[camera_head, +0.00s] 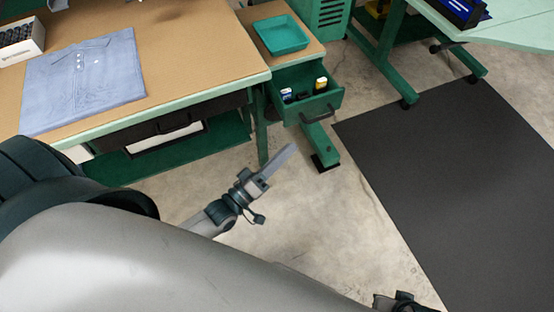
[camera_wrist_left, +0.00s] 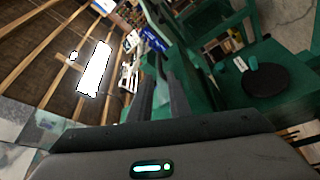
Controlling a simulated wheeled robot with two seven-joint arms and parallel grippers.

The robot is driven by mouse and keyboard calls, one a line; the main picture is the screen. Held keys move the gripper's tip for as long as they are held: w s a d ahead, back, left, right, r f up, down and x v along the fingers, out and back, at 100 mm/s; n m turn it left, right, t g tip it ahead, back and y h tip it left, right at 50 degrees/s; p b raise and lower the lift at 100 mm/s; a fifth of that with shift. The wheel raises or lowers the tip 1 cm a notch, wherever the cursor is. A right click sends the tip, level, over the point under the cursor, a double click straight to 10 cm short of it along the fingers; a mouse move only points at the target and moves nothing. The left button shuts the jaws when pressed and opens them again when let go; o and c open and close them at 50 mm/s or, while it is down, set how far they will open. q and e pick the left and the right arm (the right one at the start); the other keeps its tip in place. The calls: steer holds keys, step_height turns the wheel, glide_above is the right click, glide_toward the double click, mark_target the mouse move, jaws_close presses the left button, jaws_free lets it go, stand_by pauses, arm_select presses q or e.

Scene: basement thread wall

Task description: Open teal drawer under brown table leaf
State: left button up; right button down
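The teal drawer (camera_head: 322,104) sits under the brown table leaf (camera_head: 297,47) in the head view. It is pulled out, with its inside showing, and has a dark handle (camera_head: 318,115) on its front. A blue-and-white item (camera_head: 286,95) and a yellow-topped item (camera_head: 320,85) stand inside. My left gripper (camera_head: 290,151) is below and left of the drawer front in the picture, apart from the handle. Its fingers (camera_wrist_left: 161,92) show a gap with nothing held in the left wrist view. A dark part of mine shows at the bottom edge; right fingers cannot be made out.
A teal tray (camera_head: 280,35) lies on the leaf. The larger brown table (camera_head: 190,50) holds a folded blue shirt (camera_head: 85,80). A green table leg with a dark foot (camera_head: 325,160) stands below the drawer. A dark mat (camera_head: 460,180) covers the floor at right; bare concrete lies between.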

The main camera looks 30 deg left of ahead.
arm_select(q)
steer(key=v, duration=0.3)
arm_select(e)
steer(key=shift+s+r, duration=0.35)
steer(key=shift+s, duration=0.1)
